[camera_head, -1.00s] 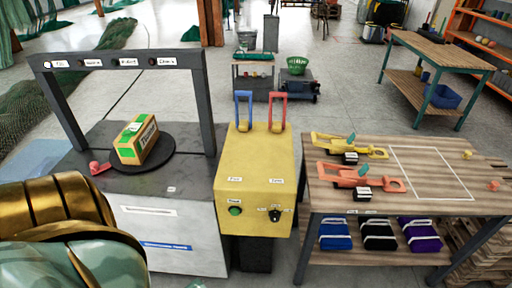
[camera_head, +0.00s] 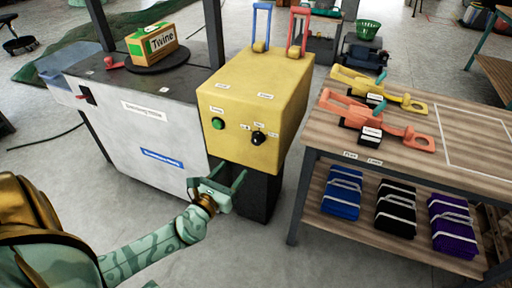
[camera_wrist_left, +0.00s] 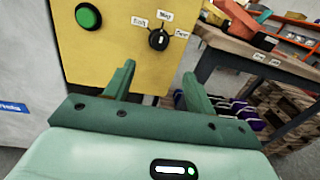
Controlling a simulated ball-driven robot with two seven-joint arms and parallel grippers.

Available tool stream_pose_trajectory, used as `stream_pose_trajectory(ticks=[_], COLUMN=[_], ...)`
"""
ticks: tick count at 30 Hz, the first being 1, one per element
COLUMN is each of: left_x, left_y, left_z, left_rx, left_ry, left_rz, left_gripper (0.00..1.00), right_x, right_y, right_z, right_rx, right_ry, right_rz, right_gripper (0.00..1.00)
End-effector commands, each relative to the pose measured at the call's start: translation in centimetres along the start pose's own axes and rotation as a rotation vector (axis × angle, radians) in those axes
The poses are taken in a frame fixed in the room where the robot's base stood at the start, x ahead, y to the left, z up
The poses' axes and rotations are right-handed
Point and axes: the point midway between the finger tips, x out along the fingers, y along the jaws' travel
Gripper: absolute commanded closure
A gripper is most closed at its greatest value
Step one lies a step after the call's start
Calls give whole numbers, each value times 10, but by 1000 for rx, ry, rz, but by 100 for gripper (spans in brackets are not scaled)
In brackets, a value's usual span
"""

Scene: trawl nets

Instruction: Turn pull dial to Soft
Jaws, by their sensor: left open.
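The pull dial (camera_head: 258,138) is a small black knob with a light pointer on the front of the yellow box (camera_head: 225,150), with small white labels around it. It also shows in the left wrist view (camera_wrist_left: 158,40), with labels at its left, top and right; the lettering is too small to read surely. My left gripper (camera_head: 226,178) is open and empty, below and left of the dial and apart from it. In the left wrist view its two green fingers (camera_wrist_left: 156,85) stand below the dial. My right gripper is not in view.
A green button (camera_head: 217,124) sits left of the dial. A blue lever (camera_head: 261,25) and a red lever (camera_head: 298,30) stand on the box. A grey machine (camera_head: 130,120) bearing a twine box (camera_head: 152,42) is at left. A wooden table (camera_head: 400,160) is close at right.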

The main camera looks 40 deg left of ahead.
Motion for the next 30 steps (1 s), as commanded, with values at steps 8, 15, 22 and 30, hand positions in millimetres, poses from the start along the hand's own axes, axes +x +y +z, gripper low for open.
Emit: stream_pose_trajectory(ticks=[8,15,22,30], left_x=[71,121,140,141], left_y=[1,1,1,1], left_z=[-1,-3,-2,-1], left_rx=[-6,-7,-6,-7], left_ry=[0,3,4,3], left_rz=[4,3,2,2], left_gripper=[44,44,44,44], right_x=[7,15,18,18], right_y=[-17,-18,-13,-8], right_z=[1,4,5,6], right_rx=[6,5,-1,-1], right_ry=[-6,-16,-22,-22], right_rz=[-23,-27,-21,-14], right_gripper=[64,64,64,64])
